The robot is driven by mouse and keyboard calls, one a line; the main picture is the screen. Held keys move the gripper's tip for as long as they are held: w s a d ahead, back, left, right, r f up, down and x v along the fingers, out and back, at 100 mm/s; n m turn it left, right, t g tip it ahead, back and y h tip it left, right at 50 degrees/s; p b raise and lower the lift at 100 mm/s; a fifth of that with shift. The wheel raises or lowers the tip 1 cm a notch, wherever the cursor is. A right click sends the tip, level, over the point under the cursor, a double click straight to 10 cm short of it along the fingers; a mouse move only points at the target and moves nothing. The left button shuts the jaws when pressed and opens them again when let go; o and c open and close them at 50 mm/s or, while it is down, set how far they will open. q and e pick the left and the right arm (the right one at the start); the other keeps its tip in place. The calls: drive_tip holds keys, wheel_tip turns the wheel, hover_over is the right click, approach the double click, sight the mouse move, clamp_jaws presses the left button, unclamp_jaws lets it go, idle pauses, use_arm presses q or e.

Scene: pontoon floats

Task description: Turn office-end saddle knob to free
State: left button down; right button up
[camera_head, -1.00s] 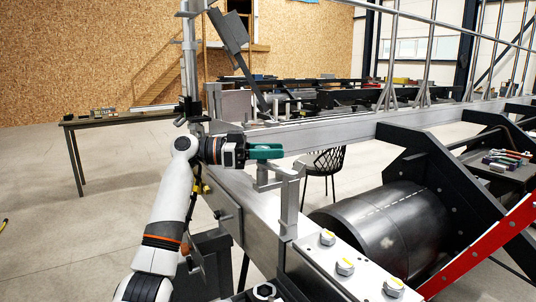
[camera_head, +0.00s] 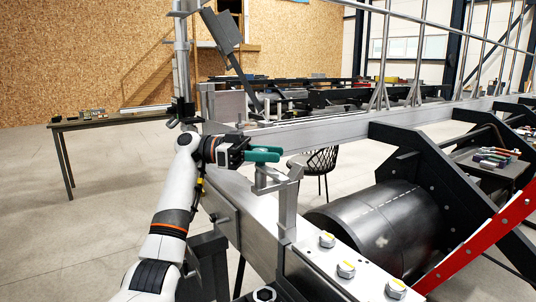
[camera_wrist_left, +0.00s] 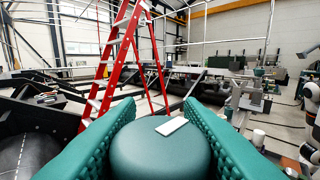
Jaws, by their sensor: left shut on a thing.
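The saddle knob (camera_wrist_left: 160,148) is a round teal knob with a white mark on top, seen between my fingers in the left wrist view. My left gripper (camera_head: 263,154) has green fingers, closed on the knob from both sides; they also fill the lower part of the wrist view (camera_wrist_left: 160,135). In the head view the fingers mostly cover the knob. The grey saddle bracket (camera_head: 288,205) stands under and beside the knob, on the long metal beam (camera_head: 250,208). My right gripper is out of view.
A black roller (camera_head: 375,225) lies right of the beam, with a red bar (camera_head: 490,245) and dark frames beyond. Bolts (camera_head: 345,269) stand on the near plate. A chair (camera_head: 318,165) is behind. A red ladder (camera_wrist_left: 130,55) shows in the wrist view. A table (camera_head: 110,121) stands at the left.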

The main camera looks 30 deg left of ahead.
use_arm(q)
drive_tip(key=c, duration=1)
unclamp_jaws()
drive_tip(key=shift+o, duration=0.2)
drive_tip(key=b+v, duration=0.1)
drive_tip(key=v, duration=1.1)
drive_tip(key=shift+b, duration=0.35)
